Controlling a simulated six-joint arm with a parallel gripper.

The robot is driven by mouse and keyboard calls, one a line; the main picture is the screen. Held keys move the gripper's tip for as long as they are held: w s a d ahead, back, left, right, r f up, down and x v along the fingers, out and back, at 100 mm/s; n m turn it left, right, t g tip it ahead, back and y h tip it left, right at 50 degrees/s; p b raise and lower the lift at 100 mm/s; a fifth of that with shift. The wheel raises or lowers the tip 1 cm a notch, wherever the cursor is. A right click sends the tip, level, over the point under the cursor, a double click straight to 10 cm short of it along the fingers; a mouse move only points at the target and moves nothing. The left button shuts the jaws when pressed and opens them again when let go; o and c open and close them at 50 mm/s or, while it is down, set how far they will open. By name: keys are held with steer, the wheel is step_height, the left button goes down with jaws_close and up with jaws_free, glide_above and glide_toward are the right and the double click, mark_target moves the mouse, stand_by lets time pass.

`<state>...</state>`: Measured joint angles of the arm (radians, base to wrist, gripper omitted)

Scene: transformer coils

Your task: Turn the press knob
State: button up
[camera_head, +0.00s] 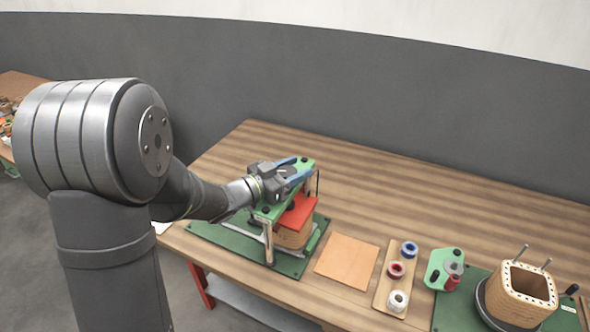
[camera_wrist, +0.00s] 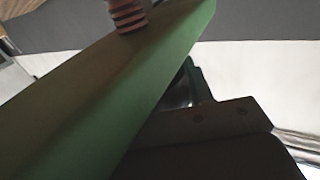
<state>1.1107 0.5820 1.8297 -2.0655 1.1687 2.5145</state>
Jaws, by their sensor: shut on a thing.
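The press stands on a green base plate (camera_head: 315,247) near the table's left end. Its green top beam (camera_head: 306,163) spans a coil block (camera_head: 291,236) with a red plate (camera_head: 300,212) on top. My gripper (camera_head: 293,172) is over the beam, its blue-tipped fingers on either side of the dark press knob (camera_head: 287,171) and shut on it. The fingers and the arm partly hide the knob. In the wrist view the green beam (camera_wrist: 90,95) runs diagonally close to the camera, with a ribbed, screw-like part (camera_wrist: 127,15) at its upper edge; the fingertips are not clear there.
A tan sheet (camera_head: 347,262) lies right of the press. Beside it is a wooden strip (camera_head: 383,290) with three wire spools. Further right are a green fixture (camera_head: 440,268) and a square wooden coil former (camera_head: 526,285). The table's back middle is clear.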

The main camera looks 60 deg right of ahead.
steer(key=shift+t, duration=0.3)
steer(key=o, duration=1)
steer(key=shift+w, duration=0.1)
steer(key=v, duration=1.7)
steer(key=shift+a+f, duration=0.2)
steer(key=shift+f, duration=0.1)
